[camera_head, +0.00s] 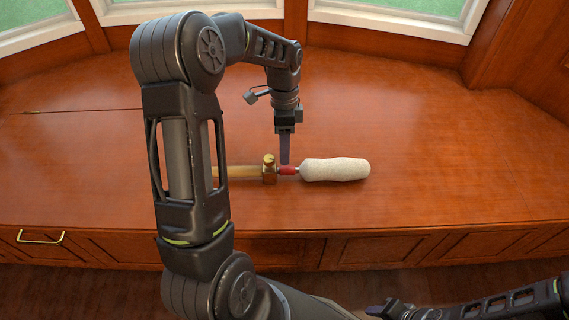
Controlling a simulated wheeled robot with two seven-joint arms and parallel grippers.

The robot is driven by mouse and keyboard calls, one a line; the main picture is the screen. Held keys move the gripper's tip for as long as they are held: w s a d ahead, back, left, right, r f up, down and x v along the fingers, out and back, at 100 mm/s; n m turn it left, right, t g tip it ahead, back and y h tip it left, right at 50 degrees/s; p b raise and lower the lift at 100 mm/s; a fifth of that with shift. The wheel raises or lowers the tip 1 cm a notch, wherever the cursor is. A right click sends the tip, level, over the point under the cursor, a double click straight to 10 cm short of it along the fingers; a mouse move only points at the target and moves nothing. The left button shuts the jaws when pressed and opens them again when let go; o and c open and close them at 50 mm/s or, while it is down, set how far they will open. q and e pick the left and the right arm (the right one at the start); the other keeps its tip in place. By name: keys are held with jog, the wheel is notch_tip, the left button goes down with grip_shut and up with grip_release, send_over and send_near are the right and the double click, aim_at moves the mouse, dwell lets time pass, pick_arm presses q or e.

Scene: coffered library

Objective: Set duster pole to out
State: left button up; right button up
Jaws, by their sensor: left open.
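The duster lies on the wooden window-seat top. Its pale wooden pole (240,171) runs left and is partly hidden behind my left arm. A brass collar (269,169) sits on the pole, then a short red part (288,170), then the cream fluffy head (335,169) at the right. My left gripper (285,160) points down just over the red part, beside the brass collar. Its fingers overlap in this view; it is open and holds nothing. Whether it touches the duster is unclear. My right gripper (378,309) is low at the bottom edge, away from the duster.
The red-brown wooden seat top (450,170) is clear right of the duster. Its front edge drops to panelled cabinet fronts, with a brass handle (41,237) at the left. Windows and a wood wall bound the back. My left arm covers much of the left middle.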

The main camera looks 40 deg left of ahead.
aim_at(285, 167)
pick_arm(q)
jog(key=b+x, duration=0.1)
jog(key=x, duration=0.4)
jog(key=shift+s+f, duration=0.1)
jog(key=shift+f, duration=0.3)
jog(key=shift+c, duration=0.5)
grip_shut()
dwell(0.5)
